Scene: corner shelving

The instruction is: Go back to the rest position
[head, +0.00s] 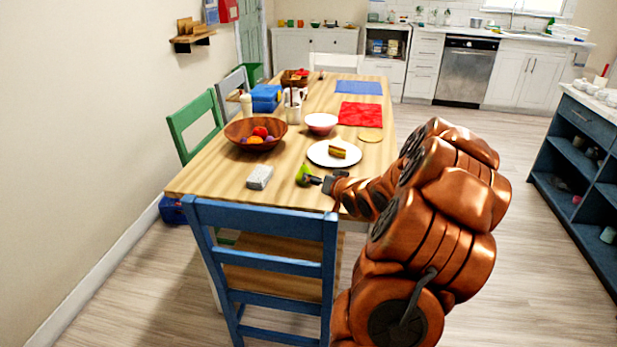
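My gripper (318,181) is at the end of my copper-coloured arm, low over the near right part of the wooden table (218,178). It points left. A small green pear-like fruit (303,173) is right at the fingertips. At this size I cannot tell whether the fingers are shut on the fruit, touch it or are only beside it. My arm is bent and reaches in from the lower right, hiding part of the table's right edge.
A white plate (318,157) with a cake-like piece (337,152) lies just beyond my gripper. A blue chair (265,213) is in front. Floor at right is clear.

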